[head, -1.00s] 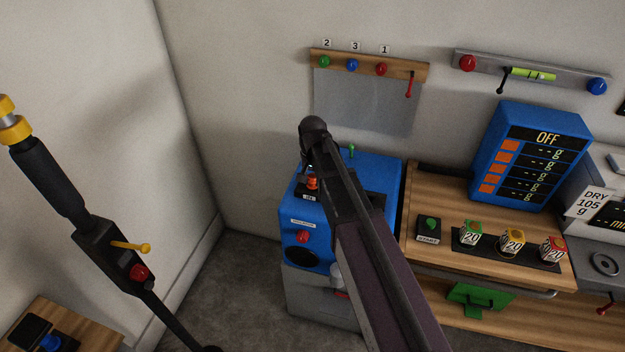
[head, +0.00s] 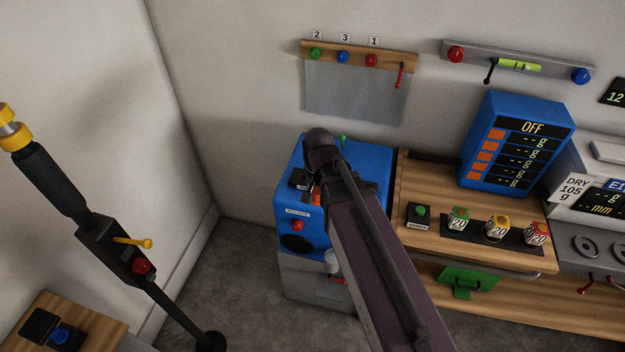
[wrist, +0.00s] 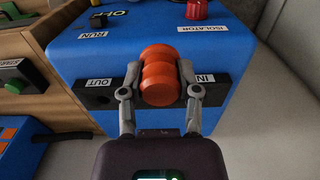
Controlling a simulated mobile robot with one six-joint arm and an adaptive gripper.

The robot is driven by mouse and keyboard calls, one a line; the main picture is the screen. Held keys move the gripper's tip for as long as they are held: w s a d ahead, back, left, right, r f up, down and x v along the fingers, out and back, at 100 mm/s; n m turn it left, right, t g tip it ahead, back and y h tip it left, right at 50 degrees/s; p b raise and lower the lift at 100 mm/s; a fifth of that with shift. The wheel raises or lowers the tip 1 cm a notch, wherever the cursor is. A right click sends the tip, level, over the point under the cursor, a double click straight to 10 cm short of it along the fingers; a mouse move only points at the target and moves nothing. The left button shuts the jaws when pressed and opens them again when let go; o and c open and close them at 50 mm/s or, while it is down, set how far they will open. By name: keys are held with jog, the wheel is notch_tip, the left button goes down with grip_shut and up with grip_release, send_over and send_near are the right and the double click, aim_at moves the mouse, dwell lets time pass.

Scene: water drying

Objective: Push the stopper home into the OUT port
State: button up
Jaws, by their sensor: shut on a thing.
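The orange stopper (wrist: 158,75) sits between the two fingers of my gripper (wrist: 160,90) in the wrist view, and the fingers are closed on its sides. It is in front of a dark port bar (wrist: 92,95) on a blue machine (wrist: 120,50). The OUT label (wrist: 99,83) is left of the stopper and the IN label (wrist: 203,78) is right of it. A dark hole shows below the OUT label. Whether the stopper touches the bar is hidden. In the head view a bit of the orange stopper (head: 316,197) shows beside my arm, which hides most of the gripper.
The blue machine's face has a red isolator knob (head: 298,225). A wooden bench (head: 430,180) with a START button (head: 420,211) and several weights stands to the right. A black pole with a yellow lever (head: 132,241) stands at the left. Grey floor lies between.

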jog(key=shift+s+d+r, duration=0.1)
jog(key=shift+s+d, duration=0.1)
jog(key=shift+s, duration=1.05)
